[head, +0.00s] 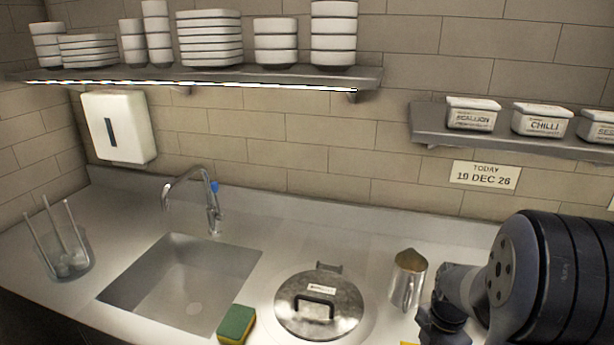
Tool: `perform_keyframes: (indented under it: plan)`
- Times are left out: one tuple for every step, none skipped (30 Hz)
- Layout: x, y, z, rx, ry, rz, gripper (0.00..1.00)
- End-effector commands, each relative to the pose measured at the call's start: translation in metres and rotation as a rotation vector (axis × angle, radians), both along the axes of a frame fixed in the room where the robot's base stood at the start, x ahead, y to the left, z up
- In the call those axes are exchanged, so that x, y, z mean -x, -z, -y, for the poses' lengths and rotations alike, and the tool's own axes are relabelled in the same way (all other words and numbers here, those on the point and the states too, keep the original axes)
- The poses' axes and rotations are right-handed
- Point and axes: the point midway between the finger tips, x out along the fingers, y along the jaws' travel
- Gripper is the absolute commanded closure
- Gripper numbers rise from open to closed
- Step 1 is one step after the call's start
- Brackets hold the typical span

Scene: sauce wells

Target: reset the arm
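My arm shows at the lower right of the head view, with thick dark links reaching in from the right edge. A small dark part of it (442,318) sits low beside a metal jug, and I cannot make out two fingertips there. Whether the gripper is open, shut or holding something cannot be told. The metal jug (407,285) stands upright on the steel counter (240,335), just left of the arm, with brownish contents at its top.
A lidded round well (345,305) lies left of the jug. A green and yellow sponge (236,325) sits by the sink (180,285) with its tap (212,205). A glass with sticks (65,255) stands far left. Shelves (300,82) hold bowls; another (430,125) holds labelled tubs.

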Motion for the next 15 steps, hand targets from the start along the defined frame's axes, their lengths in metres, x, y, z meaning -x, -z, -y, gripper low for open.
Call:
perform_keyframes:
  plan:
    - [0.0, -0.007, 0.0, 0.002, 0.0, 0.004, 0.6]
    - [0.0, -0.01, 0.0, 0.002, 0.0, 0.004, 0.6]
    - [0.0, -0.013, 0.0, 0.001, 0.0, 0.003, 0.6]
    - [0.0, -0.015, 0.0, 0.001, 0.0, 0.001, 0.6]
    - [0.0, -0.017, 0.0, 0.001, 0.0, 0.001, 0.6]
    - [0.0, -0.018, 0.0, 0.001, 0.0, 0.001, 0.6]
    - [0.0, -0.019, 0.0, 0.001, 0.0, 0.001, 0.6]
    - [0.0, -0.02, 0.0, 0.001, 0.0, 0.001, 0.6]
    - [0.0, -0.021, 0.0, 0.001, 0.0, 0.001, 0.6]
    - [0.0, -0.021, 0.0, 0.0, 0.0, 0.0, 0.6]
    - [0.0, -0.021, 0.0, 0.0, 0.0, 0.0, 0.6]
    - [0.0, -0.021, 0.0, 0.0, 0.0, 0.0, 0.6]
    - [0.0, -0.021, 0.0, 0.0, 0.0, 0.0, 0.6]
    - [0.0, -0.021, 0.0, 0.0, 0.0, 0.0, 0.6]
    - [0.0, -0.021, 0.0, 0.0, 0.0, 0.0, 0.6]
